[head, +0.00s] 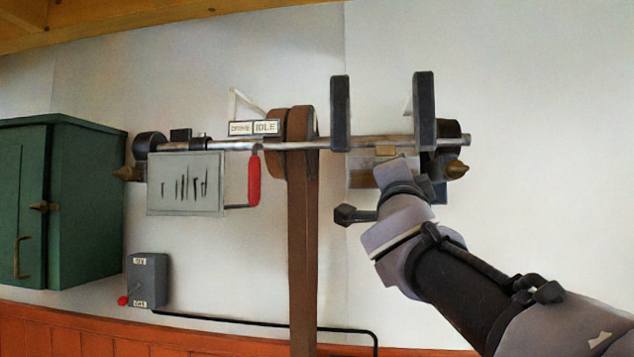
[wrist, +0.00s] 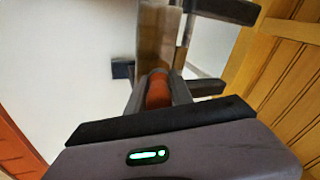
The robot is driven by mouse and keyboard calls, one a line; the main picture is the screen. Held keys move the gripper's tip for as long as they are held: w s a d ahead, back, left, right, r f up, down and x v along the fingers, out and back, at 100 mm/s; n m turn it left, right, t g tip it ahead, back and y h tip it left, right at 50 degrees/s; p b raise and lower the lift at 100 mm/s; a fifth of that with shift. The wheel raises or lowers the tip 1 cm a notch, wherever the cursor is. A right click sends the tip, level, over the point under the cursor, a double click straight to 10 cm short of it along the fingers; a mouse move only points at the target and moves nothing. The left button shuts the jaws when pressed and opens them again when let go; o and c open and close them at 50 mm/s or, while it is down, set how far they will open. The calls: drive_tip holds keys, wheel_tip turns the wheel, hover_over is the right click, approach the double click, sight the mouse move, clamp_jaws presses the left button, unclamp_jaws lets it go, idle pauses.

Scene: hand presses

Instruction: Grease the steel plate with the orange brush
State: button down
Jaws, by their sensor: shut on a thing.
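My gripper (wrist: 158,76) is shut on the orange brush (wrist: 158,92); its orange handle shows between the fingers in the wrist view. The bristle end is hard to make out. In the head view my gripper (head: 393,166) is raised to the right part of the overhead shaft, and the brush is mostly hidden. A brownish, flat surface (wrist: 154,35) lies just beyond the fingertips; I cannot tell whether the brush touches it. A flat grey plate (head: 186,184) with dark marks hangs under the shaft at left, well apart from my gripper. I cannot tell which surface is the steel plate.
The horizontal shaft (head: 235,145) carries a brown belt (head: 303,240) and two dark upright bars (head: 340,112) close to my gripper. A red handle (head: 254,178) hangs beside the belt. A green cabinet (head: 85,205) and grey switch box (head: 148,280) are at left. The right wall is clear.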

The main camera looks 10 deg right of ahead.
drive_tip(key=shift+s+d+b, duration=0.7)
drive_tip(key=shift+d+b, duration=0.2)
drive_tip(key=shift+d, duration=1.3)
drive_tip(key=shift+w+a+p, duration=0.7)
drive_tip(key=shift+a+p, duration=0.25)
drive_tip(key=shift+a, duration=1.3)
drive_tip(key=shift+w+a+p, duration=0.75)
drive_tip(key=shift+a+p, duration=0.15)
drive_tip(key=shift+a, duration=1.3)
drive_tip(key=shift+w+a+p, duration=0.7)
drive_tip(key=shift+a+p, duration=0.25)
drive_tip(key=shift+a, duration=1.3)
drive_tip(key=shift+d, duration=0.15)
drive_tip(key=shift+s, duration=0.15)
drive_tip(key=s, duration=0.1)
drive_tip(key=s+a+b, duration=0.1)
drive_tip(key=s, duration=0.3)
drive_tip(key=shift+s+a, duration=0.25)
drive_tip(key=shift+a, duration=0.15)
drive_tip(key=s, duration=0.1)
drive_tip(key=s+a+b, duration=0.1)
drive_tip(key=s, duration=0.1)
